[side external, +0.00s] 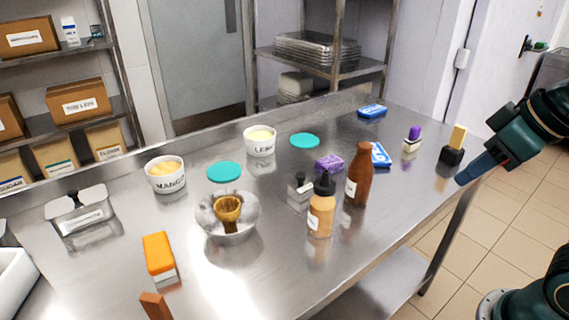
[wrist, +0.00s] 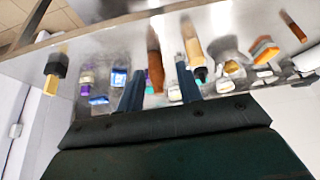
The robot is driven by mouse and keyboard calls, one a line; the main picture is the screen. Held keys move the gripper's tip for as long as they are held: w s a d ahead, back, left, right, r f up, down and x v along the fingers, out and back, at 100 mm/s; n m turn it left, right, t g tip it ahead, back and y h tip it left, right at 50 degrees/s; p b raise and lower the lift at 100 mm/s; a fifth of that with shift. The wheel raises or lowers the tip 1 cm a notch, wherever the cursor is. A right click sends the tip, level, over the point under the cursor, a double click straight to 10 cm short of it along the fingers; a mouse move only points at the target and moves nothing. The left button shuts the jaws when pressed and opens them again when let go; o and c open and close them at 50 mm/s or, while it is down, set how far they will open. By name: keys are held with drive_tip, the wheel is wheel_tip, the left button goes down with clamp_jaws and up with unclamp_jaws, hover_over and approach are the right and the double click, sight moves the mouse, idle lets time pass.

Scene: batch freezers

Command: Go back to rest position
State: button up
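My gripper (side external: 464,178) is at the right of the side external view, at the table's right end near a black-based block with a yellow top (side external: 454,147). In the wrist view its two blue fingers (wrist: 160,66) stand apart with nothing held between them. The brown bottle (wrist: 153,50) shows beyond the gap. The steel table (side external: 345,262) lies to the left of my gripper in the side external view.
Shelves (side external: 66,117) stand behind. Floor (side external: 510,225) is clear at right.

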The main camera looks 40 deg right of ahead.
drive_tip(key=shift+s+d+f, duration=0.3)
drive_tip(key=shift+s+f, duration=0.05)
drive_tip(key=shift+s, duration=0.3)
